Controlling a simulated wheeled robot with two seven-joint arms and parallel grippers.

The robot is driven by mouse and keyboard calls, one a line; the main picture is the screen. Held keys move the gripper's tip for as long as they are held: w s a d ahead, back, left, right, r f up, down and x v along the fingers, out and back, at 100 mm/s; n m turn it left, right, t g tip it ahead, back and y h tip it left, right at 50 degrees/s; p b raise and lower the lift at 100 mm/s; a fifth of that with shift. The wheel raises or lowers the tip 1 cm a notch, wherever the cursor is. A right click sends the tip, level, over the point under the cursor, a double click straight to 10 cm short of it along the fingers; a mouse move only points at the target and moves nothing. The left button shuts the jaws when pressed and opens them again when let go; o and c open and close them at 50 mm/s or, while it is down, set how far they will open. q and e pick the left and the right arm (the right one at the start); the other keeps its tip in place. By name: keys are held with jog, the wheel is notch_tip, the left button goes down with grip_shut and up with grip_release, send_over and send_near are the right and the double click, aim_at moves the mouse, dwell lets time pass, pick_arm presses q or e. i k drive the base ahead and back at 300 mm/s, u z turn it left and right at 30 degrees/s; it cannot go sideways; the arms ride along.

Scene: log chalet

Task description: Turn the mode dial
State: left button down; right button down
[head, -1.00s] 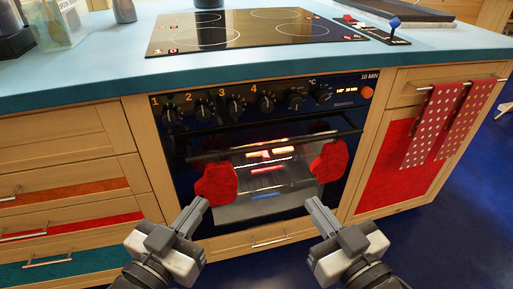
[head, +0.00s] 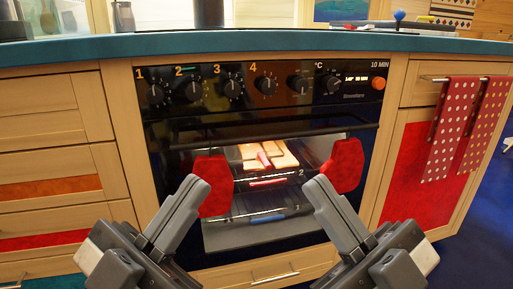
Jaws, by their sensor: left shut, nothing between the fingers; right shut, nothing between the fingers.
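The black oven front (head: 220,120) carries a row of dark dials. Several sit under orange numbers 1 to 4, such as the dial under 4 (head: 265,86). Right of these are an unnumbered dial (head: 299,84) and a dial near the °C mark (head: 332,83); I cannot read which is the mode dial. My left gripper (head: 195,186) is shut and empty, in front of the left red mitt and below the dials. My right gripper (head: 318,186) is shut and empty, below the right-hand dials. Neither appears to touch a dial.
Two red mitts (head: 212,185) (head: 343,165) are at the oven door's handle bar (head: 280,133). Through the glass I see a lit rack with pale pieces (head: 270,155). An orange knob (head: 378,83) is right of the display. Dotted red towels (head: 452,130) hang at the right.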

aim_at(300, 85)
jog(key=k, duration=0.5)
jog(key=u, duration=1.15)
jog(key=i, duration=0.8)
jog(key=z, duration=0.8)
